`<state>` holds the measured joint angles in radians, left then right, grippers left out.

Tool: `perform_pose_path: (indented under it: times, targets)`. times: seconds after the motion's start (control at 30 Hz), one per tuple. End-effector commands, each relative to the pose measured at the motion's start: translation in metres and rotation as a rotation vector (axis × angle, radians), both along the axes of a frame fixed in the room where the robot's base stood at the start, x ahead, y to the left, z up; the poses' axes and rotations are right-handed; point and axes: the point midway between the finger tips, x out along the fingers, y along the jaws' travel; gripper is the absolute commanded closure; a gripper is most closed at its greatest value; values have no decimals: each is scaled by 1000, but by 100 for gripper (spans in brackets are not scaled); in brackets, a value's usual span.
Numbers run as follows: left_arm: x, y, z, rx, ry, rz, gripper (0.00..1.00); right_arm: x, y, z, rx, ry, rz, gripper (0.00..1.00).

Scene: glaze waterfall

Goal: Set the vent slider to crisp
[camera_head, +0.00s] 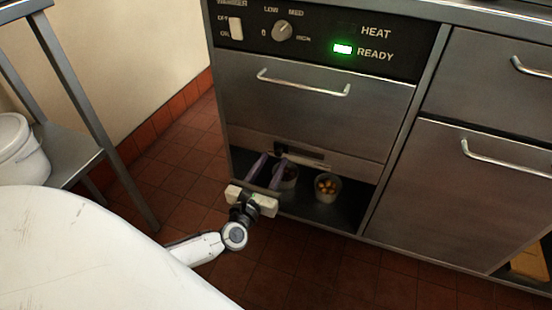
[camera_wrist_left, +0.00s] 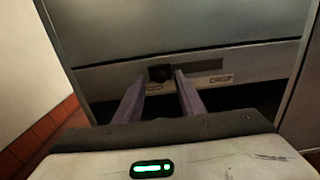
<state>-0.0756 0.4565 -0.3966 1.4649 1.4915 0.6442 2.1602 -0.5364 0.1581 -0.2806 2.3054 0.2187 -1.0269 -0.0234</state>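The vent slider's dark knob (camera_wrist_left: 160,74) sits at the left end of a dark slot (camera_wrist_left: 205,66) in the warmer's lower front strip. The label CRISP (camera_wrist_left: 221,79) is below the slot's right end. Another label near the left end is mostly hidden by the fingers. In the head view the slot (camera_head: 305,155) is partly behind my gripper. My left gripper (camera_head: 272,157) is open, its two purple fingers apart and pointing at the strip. In the left wrist view the fingertips (camera_wrist_left: 161,77) stand either side of the knob; I cannot tell whether they touch it.
Below the strip is an open bay with small cups; one cup (camera_head: 327,188) holds yellowish pieces. The drawer handle (camera_head: 303,84) is above. A control panel (camera_head: 320,35) shows a green READY light. A white round surface (camera_head: 80,260) fills the lower left.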

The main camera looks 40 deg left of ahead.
Motion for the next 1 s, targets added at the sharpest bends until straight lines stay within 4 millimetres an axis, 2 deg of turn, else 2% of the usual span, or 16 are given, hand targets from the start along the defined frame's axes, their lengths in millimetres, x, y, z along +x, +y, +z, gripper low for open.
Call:
perform_pose_path:
  times: [0.03, 0.2, 0.57, 0.8, 1.0]
  targets:
    - [9, 3, -1, 2, -3, 1, 64, 1, 1, 0, 7, -6, -1, 55]
    - [28, 7, -1, 1, -1, 0, 64, 2, 4, 3, 25, -16, 0, 55]
    - [34, 8, 0, 2, 1, -1, 64, 2, 5, 5, 30, -20, -1, 55]
    - [33, 8, 0, 2, 1, -1, 100, 2, 5, 5, 31, -21, -1, 55]
    - [33, 8, 0, 1, 1, 0, 100, 2, 5, 5, 30, -21, 0, 55]
